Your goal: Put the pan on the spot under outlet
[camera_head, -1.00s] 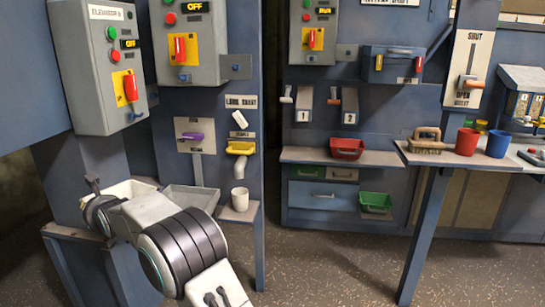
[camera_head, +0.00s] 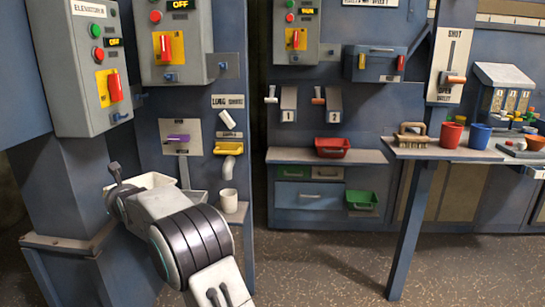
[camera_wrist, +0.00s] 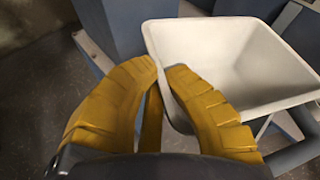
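The pan (camera_head: 152,181) is a pale, open-topped tray with sloping walls. In the head view my arm hides most of it. In the wrist view the pan (camera_wrist: 245,52) fills the upper right, upright and empty inside. My gripper (camera_wrist: 163,72) has its two yellow fingers closed on the pan's near left wall. A yellow outlet (camera_head: 228,148) with a grey downward pipe sits on the blue panel, with a white cup (camera_head: 229,200) below it. A purple-handled gate (camera_head: 177,138) is to its left. I cannot tell which outlet marks the spot.
A blue ledge (camera_head: 62,242) at the left is bare at its front. A grey tray-like surface (camera_head: 195,196) lies behind my arm. Control boxes (camera_head: 88,65) hang above. A workbench (camera_head: 440,154) with red and blue cups stands at the right; the floor between is clear.

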